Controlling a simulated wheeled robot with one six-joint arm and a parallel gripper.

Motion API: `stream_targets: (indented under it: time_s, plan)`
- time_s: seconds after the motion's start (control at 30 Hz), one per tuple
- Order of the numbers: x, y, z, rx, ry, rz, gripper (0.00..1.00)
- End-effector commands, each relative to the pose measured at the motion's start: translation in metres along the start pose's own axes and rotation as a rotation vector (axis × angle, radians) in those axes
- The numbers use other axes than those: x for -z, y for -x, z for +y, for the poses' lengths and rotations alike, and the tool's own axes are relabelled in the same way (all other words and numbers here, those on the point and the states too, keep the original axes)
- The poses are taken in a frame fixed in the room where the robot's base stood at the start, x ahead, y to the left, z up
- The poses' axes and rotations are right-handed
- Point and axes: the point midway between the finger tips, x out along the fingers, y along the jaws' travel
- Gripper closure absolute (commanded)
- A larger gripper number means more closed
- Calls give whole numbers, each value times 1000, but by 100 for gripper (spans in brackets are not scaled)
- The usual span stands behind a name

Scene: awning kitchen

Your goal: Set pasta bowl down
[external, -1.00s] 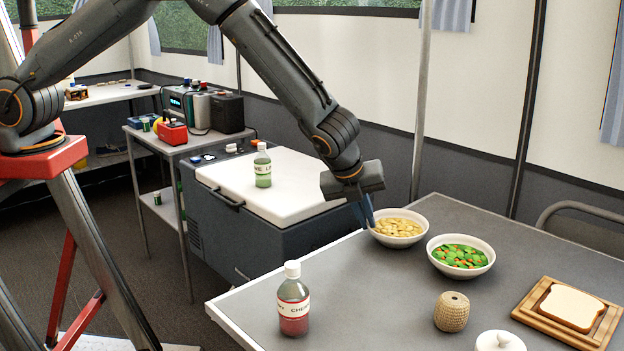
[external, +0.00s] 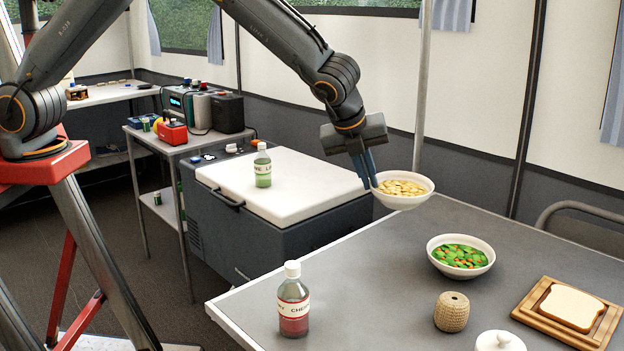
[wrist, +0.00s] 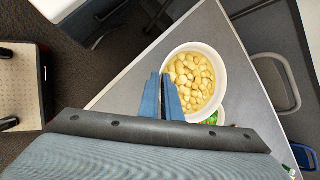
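The pasta bowl (external: 403,201) is white and filled with yellow pasta. In the external view it is off the table, at the table's far left corner. My gripper (external: 371,178) is shut on the bowl's left rim and holds it up. In the wrist view my gripper (wrist: 166,97) has its blue fingers close together at the left rim of the bowl (wrist: 221,62), which looks roughly level. The grey table (external: 400,275) is below it.
A white bowl of green and orange vegetables (external: 460,272) stands on the table. A red bottle (external: 293,300), a woven jar (external: 451,312) and bread on a wooden board (external: 571,308) are nearer the front. A cooler (external: 300,200) with a green bottle (external: 262,168) stands left.

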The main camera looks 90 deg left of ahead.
Motion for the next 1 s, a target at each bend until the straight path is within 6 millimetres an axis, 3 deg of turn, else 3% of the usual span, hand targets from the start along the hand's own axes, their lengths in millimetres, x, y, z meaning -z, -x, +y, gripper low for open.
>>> stream_targets:
  time_s: [0.17, 0.37, 0.67, 1.0]
  plan:
    - [-18, -5, 5, -10, 27, -8, 100]
    - [-88, -27, 31, -54, 137, -39, 100]
    - [-215, -58, 103, -139, 348, -99, 100]
    - [-340, -76, 211, -234, 588, -169, 100]
